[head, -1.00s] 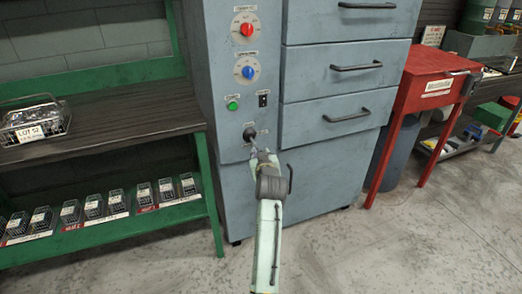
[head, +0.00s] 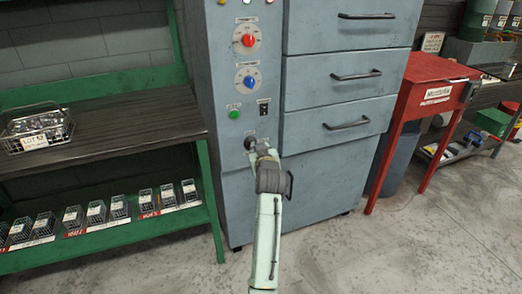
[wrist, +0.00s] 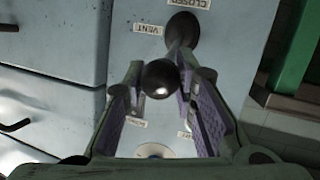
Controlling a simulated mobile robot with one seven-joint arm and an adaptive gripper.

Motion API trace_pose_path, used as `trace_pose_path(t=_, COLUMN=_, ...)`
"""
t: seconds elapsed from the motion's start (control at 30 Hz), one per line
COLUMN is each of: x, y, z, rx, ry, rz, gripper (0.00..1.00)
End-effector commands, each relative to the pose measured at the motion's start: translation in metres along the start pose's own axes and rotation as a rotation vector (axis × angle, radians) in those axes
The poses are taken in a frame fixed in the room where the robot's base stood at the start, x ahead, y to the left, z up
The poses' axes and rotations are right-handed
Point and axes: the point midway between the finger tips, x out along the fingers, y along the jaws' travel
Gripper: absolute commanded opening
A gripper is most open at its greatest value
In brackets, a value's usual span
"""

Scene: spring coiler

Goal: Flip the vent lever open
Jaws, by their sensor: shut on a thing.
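The vent lever shows in the wrist view as a dark shaft ending in a black ball knob (wrist: 160,78), with its round base (wrist: 183,27) on the grey cabinet front. Labels reading VENT and CLOSED, upside down, sit beside the base. My gripper (wrist: 168,95) has its purple-padded fingers on either side of the knob and is shut on the lever; the exact contact is hard to see. In the head view my gripper (head: 262,152) is at the lever base (head: 250,142), low on the cabinet's control panel, and hides most of the lever.
The grey cabinet (head: 335,100) has several handled drawers to the right of the panel. A red knob (head: 248,40), blue knob (head: 249,82) and green button (head: 234,115) are above the lever. A green-framed shelf (head: 100,135) stands left; a red table (head: 425,95) stands right.

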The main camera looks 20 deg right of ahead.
Motion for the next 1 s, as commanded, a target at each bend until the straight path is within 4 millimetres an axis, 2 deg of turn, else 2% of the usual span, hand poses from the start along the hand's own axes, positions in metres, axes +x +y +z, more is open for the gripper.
trace_pose_path(t=0.13, x=-0.001, y=0.001, z=-0.005, rx=-0.001, ry=0.010, rz=0.002, gripper=0.00)
trace_pose_path(t=0.17, x=-0.001, y=0.001, z=-0.005, rx=-0.001, ry=0.010, rz=0.002, gripper=0.26)
trace_pose_path(t=0.47, x=0.000, y=0.000, z=-0.002, rx=0.000, ry=0.004, rz=0.001, gripper=0.46)
trace_pose_path(t=0.83, x=-0.004, y=0.000, z=0.000, rx=0.000, ry=0.001, rz=0.000, gripper=0.47)
trace_pose_path(t=1.0, x=-0.029, y=0.000, z=0.000, rx=0.000, ry=0.002, rz=0.001, gripper=0.47)
